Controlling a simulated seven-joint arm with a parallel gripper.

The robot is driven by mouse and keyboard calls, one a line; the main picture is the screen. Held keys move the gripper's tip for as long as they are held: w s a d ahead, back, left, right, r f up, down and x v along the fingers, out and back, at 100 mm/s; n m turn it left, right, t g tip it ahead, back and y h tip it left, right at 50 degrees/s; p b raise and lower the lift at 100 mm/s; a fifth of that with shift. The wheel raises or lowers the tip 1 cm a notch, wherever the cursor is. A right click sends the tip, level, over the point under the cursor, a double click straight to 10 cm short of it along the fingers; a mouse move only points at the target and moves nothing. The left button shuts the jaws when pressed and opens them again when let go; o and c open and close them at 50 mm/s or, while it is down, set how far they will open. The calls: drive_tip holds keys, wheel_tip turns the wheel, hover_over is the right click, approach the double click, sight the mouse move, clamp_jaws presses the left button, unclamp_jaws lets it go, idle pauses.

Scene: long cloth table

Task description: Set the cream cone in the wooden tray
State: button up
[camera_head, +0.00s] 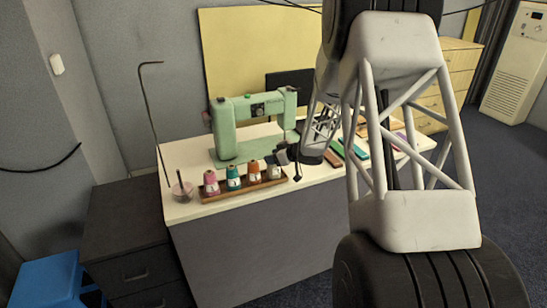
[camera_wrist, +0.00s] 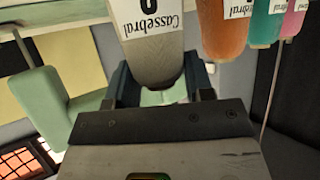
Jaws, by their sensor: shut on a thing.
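The cream cone (camera_head: 274,172), with a white label, is upright at the right end of the wooden tray (camera_head: 240,187), beside the orange cone (camera_head: 253,172). My gripper (camera_head: 282,158) is shut on its upper part. In the wrist view, which is upside down, the cream cone (camera_wrist: 152,62) sits between the fingers of my gripper (camera_wrist: 160,88). I cannot tell whether its base touches the tray floor. The tray also holds a teal cone (camera_head: 233,178) and a pink cone (camera_head: 211,183).
A green sewing machine (camera_head: 240,130) stands just behind the tray. Flat coloured items (camera_head: 350,153) lie to the right. The white tabletop's (camera_head: 225,208) front strip is clear.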

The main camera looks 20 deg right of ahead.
drive_tip(key=shift+f, duration=0.1)
drive_tip(key=o, duration=1.2)
drive_tip(key=shift+o, duration=0.2)
drive_tip(key=v, duration=1.2)
